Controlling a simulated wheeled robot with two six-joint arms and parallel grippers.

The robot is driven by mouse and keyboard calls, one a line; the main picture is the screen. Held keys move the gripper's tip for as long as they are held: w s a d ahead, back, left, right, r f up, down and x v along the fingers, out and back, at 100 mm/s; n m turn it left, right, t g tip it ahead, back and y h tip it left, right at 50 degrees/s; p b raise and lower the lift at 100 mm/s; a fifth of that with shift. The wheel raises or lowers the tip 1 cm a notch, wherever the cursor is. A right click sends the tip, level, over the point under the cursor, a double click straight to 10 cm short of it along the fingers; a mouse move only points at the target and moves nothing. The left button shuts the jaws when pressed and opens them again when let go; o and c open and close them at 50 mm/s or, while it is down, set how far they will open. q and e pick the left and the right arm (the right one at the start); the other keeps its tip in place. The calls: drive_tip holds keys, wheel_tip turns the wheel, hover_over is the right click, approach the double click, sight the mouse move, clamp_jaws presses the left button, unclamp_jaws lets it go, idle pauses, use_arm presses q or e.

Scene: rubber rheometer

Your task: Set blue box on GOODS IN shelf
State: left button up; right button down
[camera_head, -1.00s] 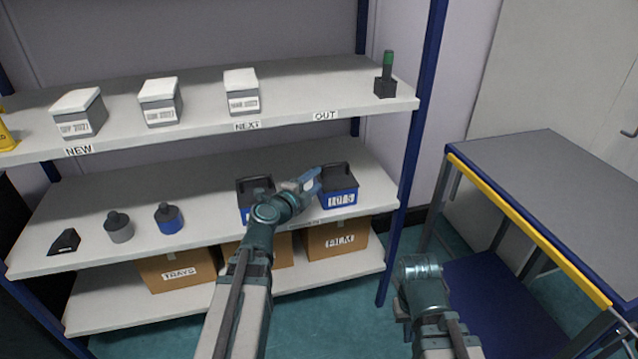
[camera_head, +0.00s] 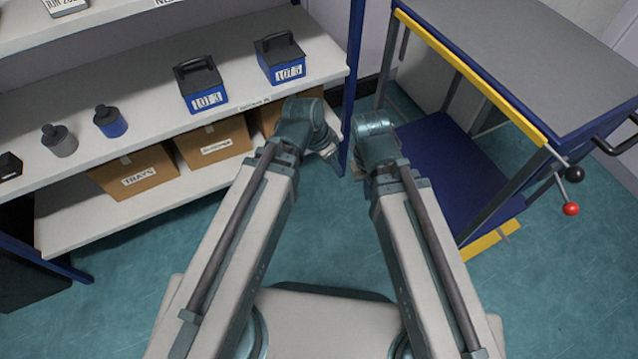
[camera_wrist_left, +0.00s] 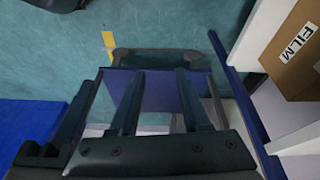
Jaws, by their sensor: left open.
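Two blue boxes with black lids and handles stand upright on the middle shelf (camera_head: 150,145). The right one (camera_head: 280,60) reads LOT 5 and stands near the shelf's right end. The left one (camera_head: 201,85) seems to read LOT 3. A small label on the shelf edge below them is too small to read. My left gripper (camera_head: 332,158) is below and in front of the shelf's right end, apart from both boxes.
Grey (camera_head: 60,141) and blue (camera_head: 110,121) weight-like pieces stand farther left on the middle shelf. Cardboard boxes (camera_head: 213,146) fill the lower shelf. A blue upright (camera_head: 352,75) and a trolley with a yellow edge (camera_head: 470,75) are at right. Floor is clear in front.

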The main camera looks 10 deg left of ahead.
use_arm(q)
drive_tip(key=s+a+f+n+g+y, duration=0.1)
drive_tip(key=s+a+n+g+y, duration=0.1)
drive_tip(key=s+n+y, duration=0.2)
drive_tip(key=s+n, duration=0.2)
drive_tip(key=shift+s+a+y, duration=0.2)
drive_tip(key=shift+s+y, duration=0.1)
wheel_tip(320, 180, up, 31)
drive_tip(key=p, duration=3.1)
drive_tip(key=shift+d+f, duration=0.1)
